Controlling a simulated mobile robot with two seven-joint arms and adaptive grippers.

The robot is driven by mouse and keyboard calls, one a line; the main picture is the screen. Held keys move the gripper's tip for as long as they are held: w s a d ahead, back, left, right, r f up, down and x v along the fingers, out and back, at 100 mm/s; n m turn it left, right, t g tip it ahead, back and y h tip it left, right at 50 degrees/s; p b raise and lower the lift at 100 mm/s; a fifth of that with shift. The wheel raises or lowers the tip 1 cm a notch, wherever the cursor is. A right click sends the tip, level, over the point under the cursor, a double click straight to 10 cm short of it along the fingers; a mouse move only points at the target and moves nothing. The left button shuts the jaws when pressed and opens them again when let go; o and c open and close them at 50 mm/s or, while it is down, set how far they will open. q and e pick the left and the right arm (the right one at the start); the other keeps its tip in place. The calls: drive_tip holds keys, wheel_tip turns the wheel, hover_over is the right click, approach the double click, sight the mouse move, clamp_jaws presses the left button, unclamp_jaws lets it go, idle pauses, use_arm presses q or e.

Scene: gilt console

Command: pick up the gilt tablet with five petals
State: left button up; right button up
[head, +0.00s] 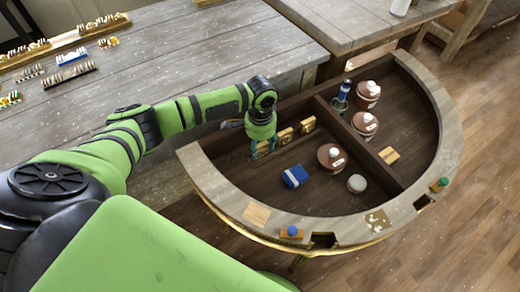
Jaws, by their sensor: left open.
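Three small gilt tablets stand in a row along the back inner wall of the half-round console (200,172). One is at the left (263,149), one in the middle (285,136) and one at the right (307,125). Each bears a small raised mark, too small for me to count petals. My left gripper (262,147) points down with its fingers apart at the left tablet, which is partly hidden by the fingers. I cannot tell if they touch it. My right gripper is not in view.
In the console are a blue box (295,176), brown lidded jars (331,157), a pale round lid (357,184), a blue bottle (341,95) and a dark divider (372,150). A raised rim surrounds them. A grey plank table (190,60) adjoins behind.

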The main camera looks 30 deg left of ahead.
use_arm(q)
drive_tip(key=shift+c, duration=0.4)
drive_tip(key=c, duration=0.7)
clamp_jaws()
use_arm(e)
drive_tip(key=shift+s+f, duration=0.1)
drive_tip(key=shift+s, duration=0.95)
